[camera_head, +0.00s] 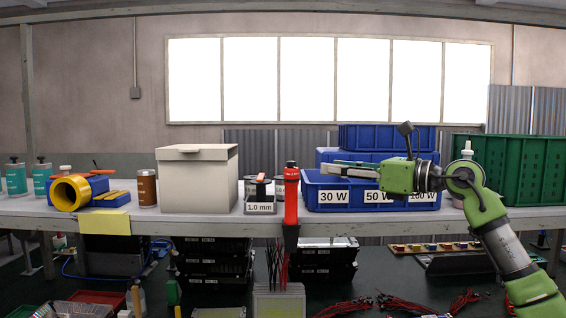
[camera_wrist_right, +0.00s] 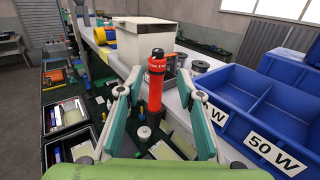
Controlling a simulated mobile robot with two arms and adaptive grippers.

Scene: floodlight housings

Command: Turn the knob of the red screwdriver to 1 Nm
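The red screwdriver (camera_head: 291,205) stands upright at the front edge of the workbench, above a dark holder (camera_head: 291,240). In the right wrist view the red screwdriver (camera_wrist_right: 155,90) has a black top end (camera_wrist_right: 157,53) and white print too small to read. No scale value on its knob is legible. My right gripper (camera_head: 332,170) is level, pointing left toward the screwdriver's upper part, with a gap in the head view. In the right wrist view its two fingers are spread, one each side of the screwdriver's outline, with nothing held. My left gripper is not in view.
Blue bins (camera_head: 315,197) labelled 30 W, 50 W and 100 W lie under and behind my right gripper. A small box labelled 1.0 mm (camera_head: 260,208) stands left of the screwdriver, near a white lidded box (camera_head: 197,180). A green crate (camera_head: 530,165) is at right.

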